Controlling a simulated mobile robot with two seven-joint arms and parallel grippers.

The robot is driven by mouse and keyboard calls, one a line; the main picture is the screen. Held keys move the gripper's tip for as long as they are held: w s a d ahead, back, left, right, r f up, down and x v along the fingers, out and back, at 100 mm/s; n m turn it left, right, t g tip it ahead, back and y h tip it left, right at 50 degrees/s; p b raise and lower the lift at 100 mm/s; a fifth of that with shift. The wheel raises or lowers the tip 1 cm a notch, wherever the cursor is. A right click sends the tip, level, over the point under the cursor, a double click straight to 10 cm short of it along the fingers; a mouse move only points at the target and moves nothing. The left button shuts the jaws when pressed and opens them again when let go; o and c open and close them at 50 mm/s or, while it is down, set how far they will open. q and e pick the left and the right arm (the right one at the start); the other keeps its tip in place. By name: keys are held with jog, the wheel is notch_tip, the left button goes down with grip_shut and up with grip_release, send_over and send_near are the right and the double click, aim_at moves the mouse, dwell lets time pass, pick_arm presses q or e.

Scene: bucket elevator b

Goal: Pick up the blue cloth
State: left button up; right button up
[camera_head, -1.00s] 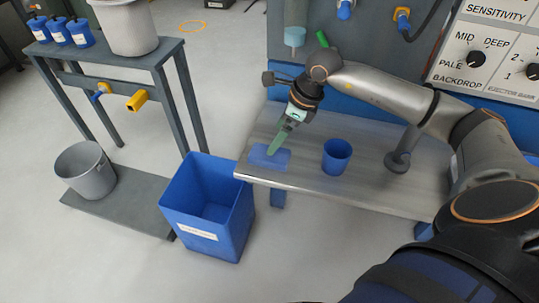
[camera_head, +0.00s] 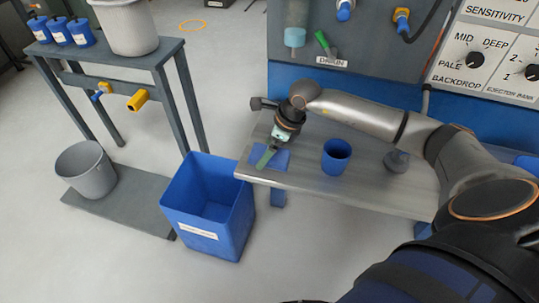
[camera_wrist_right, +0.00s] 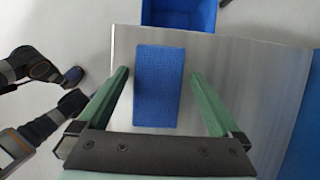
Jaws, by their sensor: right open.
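The blue cloth (camera_head: 279,161) lies flat on the metal bench (camera_head: 310,183) near its left end. It also shows as a blue rectangle in the right wrist view (camera_wrist_right: 158,88). My right gripper (camera_head: 262,160) is over the cloth, and its fingers partly cover it in the head view. In the right wrist view the green fingers (camera_wrist_right: 158,90) are spread wide, one on each side of the cloth, with nothing between them but the cloth beneath. I cannot tell the exact height of the fingertips above the bench. My left gripper is not in view.
A blue cup (camera_head: 336,157) stands on the bench right of the cloth. A blue bin (camera_head: 208,236) stands on the floor off the bench's left end. A grey stand (camera_head: 178,60) with a bucket and blue bottles is farther left. A control panel rises behind the bench.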

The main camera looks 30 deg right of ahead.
aim_at(260, 150)
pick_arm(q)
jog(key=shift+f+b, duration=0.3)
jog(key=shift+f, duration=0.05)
pick_arm(e)
jog(key=shift+f, duration=0.2)
jog(key=c, duration=1.2)
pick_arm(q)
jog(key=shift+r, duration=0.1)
pick_arm(e)
jog(key=shift+r+p, duration=0.45)
notch_tip(260, 150, up, 3)
jog(key=shift+f+b, duration=0.1)
jog(key=shift+b, duration=0.35)
pick_arm(q)
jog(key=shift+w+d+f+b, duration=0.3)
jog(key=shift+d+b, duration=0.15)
jog(key=shift+b, duration=0.2)
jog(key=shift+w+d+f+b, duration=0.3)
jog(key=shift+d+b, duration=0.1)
jog(key=shift+b, duration=0.25)
pick_arm(e)
jog(key=shift+s+d+r, duration=0.95)
jog(key=shift+s+r, duration=0.7)
jog(key=shift+s, duration=0.5)
jog(key=shift+s+d+r, duration=0.9)
jog(key=shift+s+r, duration=0.7)
jog(key=shift+s, duration=0.55)
jog(key=shift+s+d+r, duration=0.95)
jog(key=shift+s+r, duration=0.7)
jog(key=shift+s, duration=0.5)
